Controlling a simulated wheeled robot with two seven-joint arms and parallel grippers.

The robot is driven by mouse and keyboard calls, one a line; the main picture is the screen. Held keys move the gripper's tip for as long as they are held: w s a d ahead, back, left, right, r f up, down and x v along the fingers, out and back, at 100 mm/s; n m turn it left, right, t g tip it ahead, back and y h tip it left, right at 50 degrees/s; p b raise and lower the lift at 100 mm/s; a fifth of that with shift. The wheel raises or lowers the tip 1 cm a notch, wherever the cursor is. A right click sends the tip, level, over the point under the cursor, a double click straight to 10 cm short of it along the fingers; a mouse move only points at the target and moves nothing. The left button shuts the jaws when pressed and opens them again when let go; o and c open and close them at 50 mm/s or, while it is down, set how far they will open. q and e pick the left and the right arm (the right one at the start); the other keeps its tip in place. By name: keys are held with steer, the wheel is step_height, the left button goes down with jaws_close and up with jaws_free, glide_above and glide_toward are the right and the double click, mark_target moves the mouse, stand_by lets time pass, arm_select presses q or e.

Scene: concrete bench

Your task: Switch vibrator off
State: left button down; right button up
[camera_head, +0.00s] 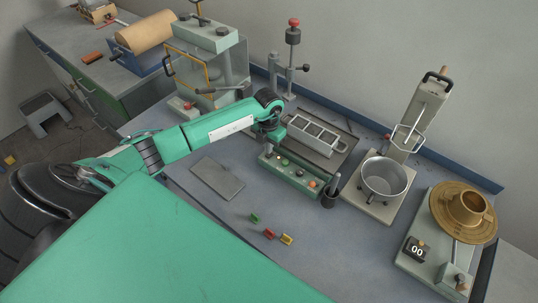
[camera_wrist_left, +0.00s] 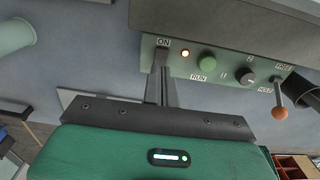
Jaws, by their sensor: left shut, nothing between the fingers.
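The vibrator (camera_head: 297,177) is a green control box on the bench with a grey three-cell mould (camera_head: 318,132) on the plate above it. My left gripper (camera_head: 268,147) is shut and empty at the panel's left end. Its fingers (camera_wrist_left: 161,85) lie just below the "ON" label and hide what is there; contact cannot be told.
A metal pot (camera_head: 384,178) and a brass bowl device (camera_head: 463,212) stand to the right. A grey-green press (camera_head: 205,45) stands behind my left arm. A flat grey plate (camera_head: 217,179) and small coloured blocks (camera_head: 269,234) lie in front; the front bench is otherwise clear.

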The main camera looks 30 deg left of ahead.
mark_target(268, 155)
arm_select(q)
steer(key=shift+f+b, duration=1)
steer(key=shift+f, duration=0.2)
stand_by(0.7)
steer(key=shift+r, duration=0.15)
steer(key=shift+r+p, duration=2.15)
steer(key=shift+r, duration=1.25)
steer(key=shift+f, duration=0.1)
